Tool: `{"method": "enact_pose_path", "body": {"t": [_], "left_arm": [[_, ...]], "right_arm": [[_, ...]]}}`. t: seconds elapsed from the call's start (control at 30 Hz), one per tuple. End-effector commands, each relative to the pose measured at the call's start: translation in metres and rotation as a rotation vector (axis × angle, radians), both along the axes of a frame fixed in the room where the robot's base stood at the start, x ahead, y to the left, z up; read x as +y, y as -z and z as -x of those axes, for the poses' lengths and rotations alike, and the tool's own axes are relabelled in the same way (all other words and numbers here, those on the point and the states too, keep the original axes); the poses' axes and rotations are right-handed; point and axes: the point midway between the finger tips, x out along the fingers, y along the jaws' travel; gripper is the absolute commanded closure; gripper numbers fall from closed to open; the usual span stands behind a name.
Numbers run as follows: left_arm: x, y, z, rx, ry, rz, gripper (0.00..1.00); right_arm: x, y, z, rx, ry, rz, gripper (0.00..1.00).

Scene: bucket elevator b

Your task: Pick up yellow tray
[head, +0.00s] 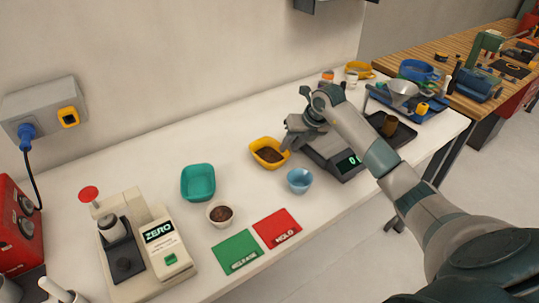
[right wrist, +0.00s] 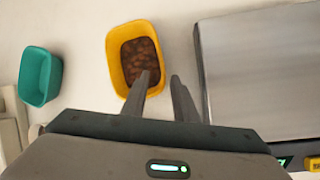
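The yellow tray (head: 254,146) stands on the white table left of the scale, with brown bean-like pieces inside. My right gripper (head: 287,144) is at its right side. In the right wrist view the yellow tray (right wrist: 116,60) is ahead of the fingers. My right gripper (right wrist: 161,77) is open there, with a gap between the fingers. The left finger overlaps the tray's near right part in the picture; the right finger is outside it, over bare table. I cannot tell whether either finger touches the tray. My left gripper is not in view.
A teal tray (head: 198,183) stands left of the yellow one. A blue cup (head: 299,181) is in front, and a small bowl (head: 221,214) holds dark contents. The metal scale (right wrist: 255,70) is close on the right. Green (head: 237,251) and red (head: 277,228) mats lie at the front.

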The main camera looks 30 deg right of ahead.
Motion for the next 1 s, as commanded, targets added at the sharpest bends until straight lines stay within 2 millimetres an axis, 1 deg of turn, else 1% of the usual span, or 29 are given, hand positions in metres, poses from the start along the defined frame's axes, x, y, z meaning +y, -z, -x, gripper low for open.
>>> {"method": "enact_pose_path", "body": {"t": [0.03,0.17,0.3,0.4,0.87,0.9,0.97,1.0], "left_arm": [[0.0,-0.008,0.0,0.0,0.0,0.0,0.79],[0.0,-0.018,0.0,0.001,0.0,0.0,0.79],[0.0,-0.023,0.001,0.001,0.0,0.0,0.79],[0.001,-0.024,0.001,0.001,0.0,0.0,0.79],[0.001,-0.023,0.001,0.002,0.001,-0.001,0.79],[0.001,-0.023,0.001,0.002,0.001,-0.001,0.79],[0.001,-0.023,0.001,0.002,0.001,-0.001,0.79],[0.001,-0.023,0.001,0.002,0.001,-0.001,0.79]], "right_arm": [[0.002,0.001,-0.003,0.003,0.002,-0.003,0.73],[0.004,0.013,-0.012,0.004,0.002,-0.004,0.73],[0.005,0.029,-0.019,0.002,0.002,-0.003,0.73],[0.006,0.035,-0.021,0.002,0.0,-0.002,0.73],[0.006,0.036,-0.022,0.0,0.0,0.0,0.73],[0.006,0.036,-0.022,0.0,0.0,0.0,0.76],[0.006,0.036,-0.022,0.0,0.0,0.0,0.9],[0.006,0.036,-0.022,0.0,0.0,0.0,1.0]]}}
